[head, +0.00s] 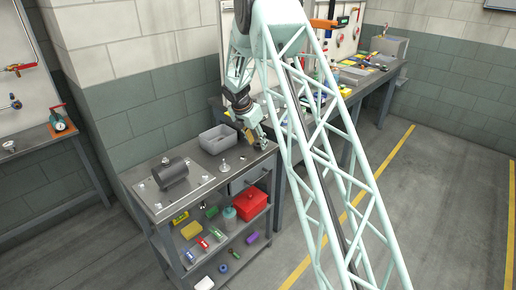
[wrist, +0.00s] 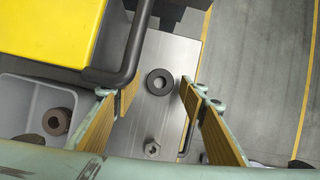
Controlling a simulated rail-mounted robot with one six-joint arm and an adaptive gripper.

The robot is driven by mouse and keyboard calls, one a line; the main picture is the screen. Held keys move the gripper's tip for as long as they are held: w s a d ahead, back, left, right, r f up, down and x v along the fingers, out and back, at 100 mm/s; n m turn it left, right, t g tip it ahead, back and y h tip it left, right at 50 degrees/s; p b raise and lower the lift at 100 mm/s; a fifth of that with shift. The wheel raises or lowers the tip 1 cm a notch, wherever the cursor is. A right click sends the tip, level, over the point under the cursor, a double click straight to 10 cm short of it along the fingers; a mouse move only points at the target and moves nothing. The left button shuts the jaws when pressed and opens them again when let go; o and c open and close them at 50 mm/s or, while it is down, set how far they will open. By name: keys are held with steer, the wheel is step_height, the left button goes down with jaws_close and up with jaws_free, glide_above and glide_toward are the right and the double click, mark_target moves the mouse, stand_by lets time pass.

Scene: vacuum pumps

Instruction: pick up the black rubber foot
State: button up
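The black rubber foot (wrist: 160,71) is a dark ring with a hole in its middle, lying flat on the bare metal bench top in the wrist view. My gripper (wrist: 158,92) is open, its two tan-padded fingers on the left and right of the ring, with gaps on both sides. It holds nothing. In the head view my gripper (head: 259,142) is low over the right end of the bench, beside the grey bin. I cannot make out the foot clearly there.
A grey bin (head: 217,139) stands left of my gripper; brown round parts (wrist: 57,121) lie in it. A small metal fitting (wrist: 152,148) is near the foot. A dark cylinder (head: 171,173) and a metal flange (head: 224,167) stand on the bench (head: 205,187). The bench edge is close on the right.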

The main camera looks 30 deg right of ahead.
steer(key=shift+d+f, duration=0.15)
steer(key=shift+f, duration=0.25)
steer(key=shift+c, duration=0.9)
steer(key=c, duration=0.8)
